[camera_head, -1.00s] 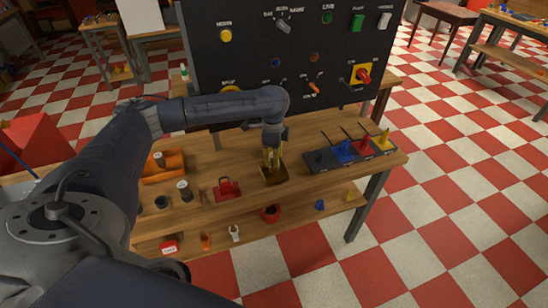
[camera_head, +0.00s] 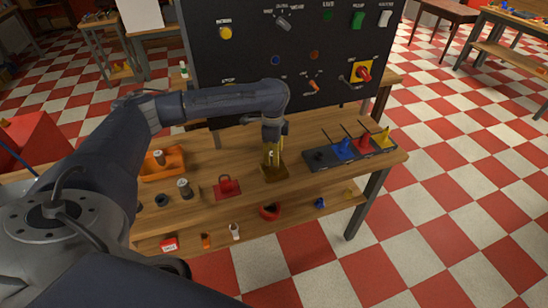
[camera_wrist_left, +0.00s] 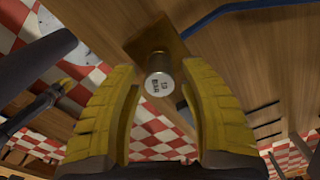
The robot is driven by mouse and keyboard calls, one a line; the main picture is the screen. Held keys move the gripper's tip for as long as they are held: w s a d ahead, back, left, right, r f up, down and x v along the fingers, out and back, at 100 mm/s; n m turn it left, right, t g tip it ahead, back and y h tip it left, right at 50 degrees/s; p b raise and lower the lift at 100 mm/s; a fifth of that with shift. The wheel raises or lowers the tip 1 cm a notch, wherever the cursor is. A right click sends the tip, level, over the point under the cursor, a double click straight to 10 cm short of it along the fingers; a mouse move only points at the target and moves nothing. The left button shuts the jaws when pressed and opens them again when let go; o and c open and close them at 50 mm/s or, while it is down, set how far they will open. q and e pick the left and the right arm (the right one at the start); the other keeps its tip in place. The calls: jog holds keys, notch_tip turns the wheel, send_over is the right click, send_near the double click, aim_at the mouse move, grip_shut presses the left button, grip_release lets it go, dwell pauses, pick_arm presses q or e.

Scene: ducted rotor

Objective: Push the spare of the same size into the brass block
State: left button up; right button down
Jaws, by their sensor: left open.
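The brass block (camera_head: 275,176) sits on the bench below my left gripper (camera_head: 271,163). In the left wrist view the block (camera_wrist_left: 150,42) appears as a brown-gold square plate. A silver cylinder with a white end (camera_wrist_left: 160,80), marked like "12 BAR", stands at the block between my yellow fingers. How deep it sits in the block cannot be told. My left gripper (camera_wrist_left: 160,88) is open, with a gap on both sides of the cylinder. A grey, light-topped cylinder (camera_head: 185,188) stands on the bench to the left, and another (camera_head: 159,157) is in the orange tray. My right gripper is out of view.
A red padlock-like piece (camera_head: 227,187) lies left of the block. A dark rack (camera_head: 318,163) with blue, red and yellow pieces stands to the right. The black control panel (camera_head: 290,60) rises behind. A lower shelf holds small parts, including a red ring (camera_head: 269,212).

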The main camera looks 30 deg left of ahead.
pick_arm(q)
notch_tip(320, 180, up, 10)
jog(key=s+d+f+m+t+h, duration=0.1)
jog(key=s+d+f+t+h, duration=0.2)
jog(key=d+f, duration=0.7)
jog(key=s+d+f+t, duration=0.3)
jog(key=s+d+f, duration=0.2)
jog(key=d+f, duration=0.5)
jog(key=s+a+n+t+y, duration=0.1)
jog(key=s+a+n+y, duration=0.3)
jog(key=s+a, duration=0.5)
jog(key=s+a+n+y, duration=0.35)
jog(key=s+a, duration=0.45)
jog(key=s, duration=0.4)
jog(key=s+d+f+g+h, duration=0.1)
jog(key=d+f, duration=0.2)
jog(key=f, duration=1.3)
jog(key=s+d+f+g+h, duration=0.1)
jog(key=d+f+h, duration=0.15)
jog(key=f, duration=1.25)
jog(key=s+f+n+g, duration=0.3)
jog(key=s+f, duration=1.8)
jog(key=s, duration=0.1)
jog(key=shift+d+g+h, duration=0.3)
jog(key=shift+d+h, duration=0.1)
jog(key=shift+d, duration=0.05)
